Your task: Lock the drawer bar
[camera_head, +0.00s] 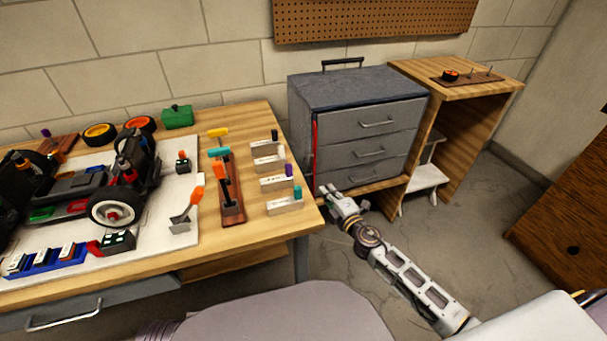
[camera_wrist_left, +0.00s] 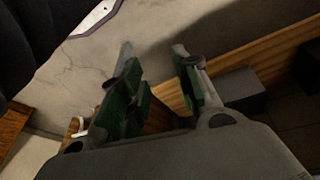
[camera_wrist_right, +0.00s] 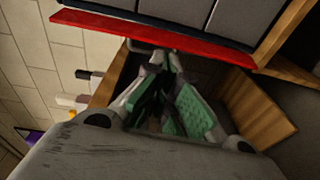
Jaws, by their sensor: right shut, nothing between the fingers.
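The grey drawer cabinet (camera_head: 357,95) stands beside the workbench with its three drawers flush with the front. A red bar (camera_head: 315,150) runs upright along the cabinet's left front edge. In the right wrist view the red bar (camera_wrist_right: 150,29) crosses the top, alongside the grey drawer fronts. My right gripper (camera_head: 334,190) is shut and empty near the bar's lower end. In the right wrist view its fingertips (camera_wrist_right: 164,60) meet close to the bar; I cannot tell if they touch. My left gripper (camera_wrist_left: 152,52) is open and empty, seen only in its wrist view, over the floor.
The wooden workbench (camera_head: 250,119) at left holds an RC car (camera_head: 80,185), tools and labelled blocks. A wooden shelf unit (camera_head: 470,120) with a white step stool (camera_head: 428,176) stands right of the cabinet. A brown cabinet (camera_head: 570,205) is at far right. Floor between is clear.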

